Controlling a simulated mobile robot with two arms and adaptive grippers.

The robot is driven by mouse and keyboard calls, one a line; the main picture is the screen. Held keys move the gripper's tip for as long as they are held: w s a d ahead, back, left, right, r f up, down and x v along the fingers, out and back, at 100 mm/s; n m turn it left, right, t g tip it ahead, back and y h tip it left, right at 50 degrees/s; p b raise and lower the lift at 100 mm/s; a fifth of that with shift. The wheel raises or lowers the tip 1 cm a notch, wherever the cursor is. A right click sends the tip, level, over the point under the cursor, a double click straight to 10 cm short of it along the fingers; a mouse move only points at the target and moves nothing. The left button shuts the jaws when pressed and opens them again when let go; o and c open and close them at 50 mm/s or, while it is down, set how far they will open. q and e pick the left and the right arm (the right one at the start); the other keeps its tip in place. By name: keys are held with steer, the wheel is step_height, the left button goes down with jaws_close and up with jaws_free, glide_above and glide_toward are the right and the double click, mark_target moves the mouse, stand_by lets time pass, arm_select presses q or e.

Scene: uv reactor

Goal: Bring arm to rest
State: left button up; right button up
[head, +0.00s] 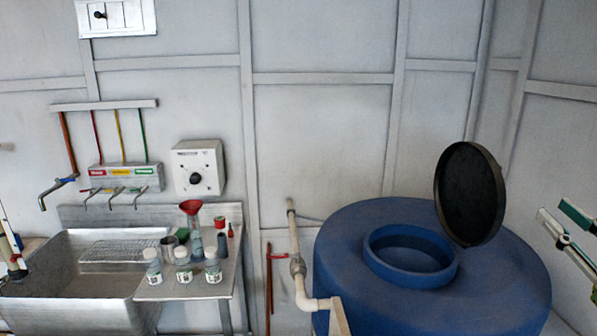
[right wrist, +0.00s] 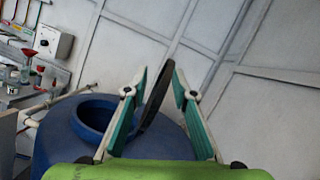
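My right gripper (head: 552,208) is at the right edge of the head view, beside the blue tank (head: 480,290). In the right wrist view its two teal-padded fingers (right wrist: 158,72) stand apart with nothing held between them. The dark round lid (head: 470,194) stands raised at the tank's round opening (head: 408,256). In the right wrist view the lid (right wrist: 155,98) shows edge-on behind the gap between the fingers. A pale and dark piece at the left edge of the head view seems to be my left gripper (head: 10,246), mostly cut off; its fingers cannot be made out.
A metal sink (head: 70,300) is at left. Several white-capped bottles and a red funnel (head: 191,207) stand on the side shelf (head: 160,291). Taps and a control box (head: 199,168) are on the wall. A pale pipe (head: 298,268) runs beside the tank.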

steer(key=s+f+m+g+h, duration=0.35)
steer(key=f+m+h, duration=0.35)
steer(key=f+m, duration=0.9)
steer(key=s+f+m+g+h, duration=0.3)
steer(key=f+m+g+h, duration=0.25)
steer(key=f+m, duration=1)
steer(key=s+a+f+m+g+y, duration=0.45)
steer(key=s+a+f, duration=0.45)
steer(key=a, duration=0.3)
steer(key=s+a+f+m+g+y, duration=0.3)
steer(key=s+a+f+m+g, duration=0.15)
steer(key=s+a+f, duration=0.55)
step_height(320, 180, down, 24)
steer(key=s+g, duration=0.1)
steer(key=s+d+f+g, duration=0.1)
steer(key=s+d+f, duration=0.1)
steer(key=s+f, duration=1.3)
steer(key=shift+s, duration=0.75)
